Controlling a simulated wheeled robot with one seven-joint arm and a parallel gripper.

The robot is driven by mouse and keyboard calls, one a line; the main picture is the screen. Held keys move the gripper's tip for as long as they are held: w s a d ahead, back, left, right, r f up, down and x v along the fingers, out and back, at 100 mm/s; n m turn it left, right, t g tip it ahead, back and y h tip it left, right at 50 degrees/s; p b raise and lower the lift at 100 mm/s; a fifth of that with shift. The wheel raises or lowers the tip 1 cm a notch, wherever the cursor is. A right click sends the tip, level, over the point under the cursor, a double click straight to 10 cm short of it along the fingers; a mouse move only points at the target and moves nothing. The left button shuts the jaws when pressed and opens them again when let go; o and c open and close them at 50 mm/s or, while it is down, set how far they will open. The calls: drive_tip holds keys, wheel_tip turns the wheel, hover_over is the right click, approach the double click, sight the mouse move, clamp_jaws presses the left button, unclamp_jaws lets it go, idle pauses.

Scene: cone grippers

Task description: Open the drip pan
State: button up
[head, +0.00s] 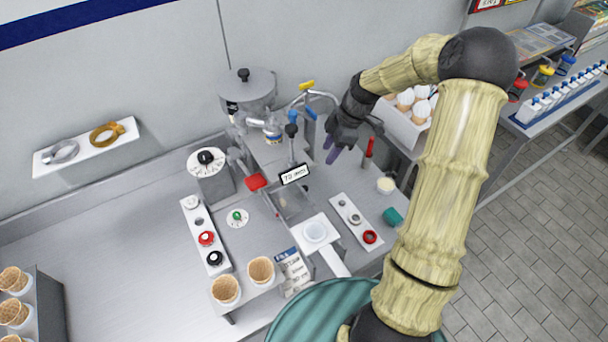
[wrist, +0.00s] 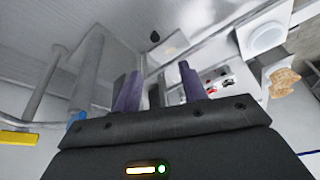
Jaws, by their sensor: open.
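My gripper (head: 333,154) has purple fingers and hangs to the right of the steel machine in the head view. In the wrist view its two fingers (wrist: 159,72) stand apart with nothing between them. A grey box-like pan (head: 293,207), which looks like the drip pan, sits low at the machine's front, below a small black-and-white sign (head: 294,175). My gripper is above and to the right of this pan and apart from it. In the wrist view I cannot pick out the pan for sure.
A white stand with a round cup (head: 315,232) is just in front of the pan; the stand also shows in the wrist view (wrist: 266,38). Waffle cones (head: 261,269) are nearer. A red-handled tool (head: 369,150) and a yellow-tipped lever (head: 307,85) are near my gripper.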

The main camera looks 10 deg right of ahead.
sight(305, 187)
drive_tip(key=shift+w+d+n, duration=0.3)
drive_tip(key=shift+w+n, duration=0.1)
drive_tip(key=shift+w, duration=0.2)
drive_tip(key=shift+s+f, duration=0.1)
drive_tip(key=shift+s, duration=0.05)
drive_tip(key=p+x, duration=0.2)
drive_tip(key=x, duration=0.6)
drive_tip(key=p+x, duration=0.2)
drive_tip(key=x, duration=0.7)
drive_tip(key=shift+a, duration=0.3)
drive_tip(key=shift+c, duration=0.2)
drive_tip(key=shift+w, duration=0.2)
clamp_jaws()
